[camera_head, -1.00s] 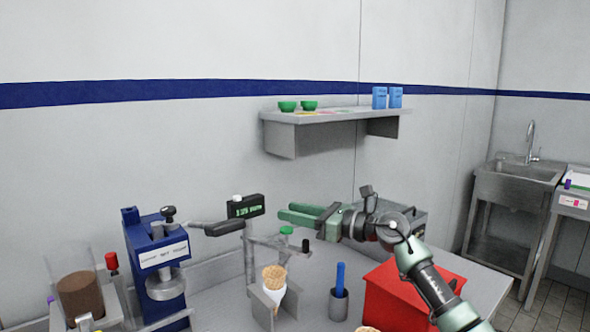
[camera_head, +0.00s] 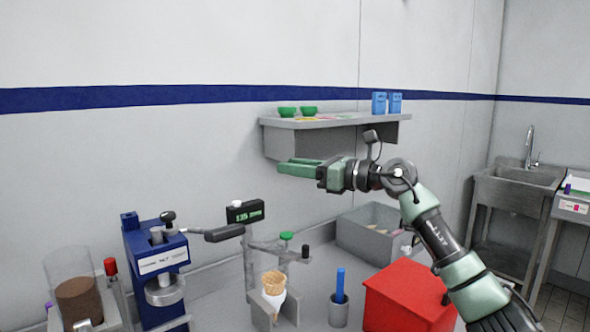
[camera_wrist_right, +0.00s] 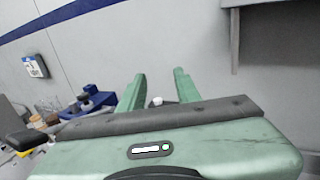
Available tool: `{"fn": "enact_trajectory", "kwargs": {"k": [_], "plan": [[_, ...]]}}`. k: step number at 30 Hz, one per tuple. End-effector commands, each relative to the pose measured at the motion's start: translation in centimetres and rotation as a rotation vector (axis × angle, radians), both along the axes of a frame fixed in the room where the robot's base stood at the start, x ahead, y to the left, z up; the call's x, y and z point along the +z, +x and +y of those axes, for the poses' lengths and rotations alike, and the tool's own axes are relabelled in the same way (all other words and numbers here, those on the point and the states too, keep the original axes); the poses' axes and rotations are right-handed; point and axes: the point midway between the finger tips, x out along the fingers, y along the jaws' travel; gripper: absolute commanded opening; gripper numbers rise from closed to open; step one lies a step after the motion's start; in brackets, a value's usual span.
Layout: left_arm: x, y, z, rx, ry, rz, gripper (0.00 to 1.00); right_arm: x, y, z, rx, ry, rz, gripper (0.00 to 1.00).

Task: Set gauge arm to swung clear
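A gauge stand with a dark display (camera_head: 245,211) stands at the table's back, its green digits lit. A thin grey arm (camera_head: 275,248) reaches right from its post, over the area behind a waffle cone (camera_head: 273,283), and ends in a dark upright tip (camera_head: 305,251). A green cap (camera_head: 286,236) shows beside this arm. My right gripper (camera_head: 283,167) is above the stand, pointing left, empty and apart from it. The right wrist view shows its two green fingers (camera_wrist_right: 158,88) spread, with a small white knob beyond them. My left gripper is not in view.
A blue machine (camera_head: 155,262) with a dark lever stands left. A grey cup with a blue stick (camera_head: 340,285), a red box (camera_head: 408,297) and a grey bin (camera_head: 345,238) stand right. A wall shelf (camera_head: 335,122) is close behind my right gripper.

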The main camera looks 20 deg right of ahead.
Motion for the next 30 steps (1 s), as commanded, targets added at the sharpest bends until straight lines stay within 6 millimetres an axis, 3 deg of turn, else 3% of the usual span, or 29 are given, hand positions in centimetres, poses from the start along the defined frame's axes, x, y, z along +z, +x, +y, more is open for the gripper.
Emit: {"fn": "enact_trajectory", "kwargs": {"k": [1,3,8,12,14,19,24,30], "plan": [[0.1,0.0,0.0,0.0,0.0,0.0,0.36,-0.1,0.0,0.2,0.002,0.004,0.001,0.16],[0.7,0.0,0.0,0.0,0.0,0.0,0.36,-0.5,0.1,1.0,0.012,0.028,0.004,0.0],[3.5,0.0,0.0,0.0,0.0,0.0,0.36,-2.7,-0.5,5.5,0.054,0.211,0.022,0.0],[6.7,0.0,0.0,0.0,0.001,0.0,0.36,-5.4,-2.7,9.1,0.051,0.501,0.073,0.0],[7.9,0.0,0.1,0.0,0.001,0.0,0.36,-6.6,-4.0,9.8,0.028,0.635,0.107,0.0],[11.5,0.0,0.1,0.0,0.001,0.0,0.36,-10.5,-8.3,9.2,-0.125,1.017,0.232,0.0],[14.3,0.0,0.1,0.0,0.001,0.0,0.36,-15.2,-13.5,6.6,-0.364,1.33,0.364,0.0],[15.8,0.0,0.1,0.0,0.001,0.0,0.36,-19.0,-17.9,4.4,-0.572,1.51,0.452,0.0]]}}
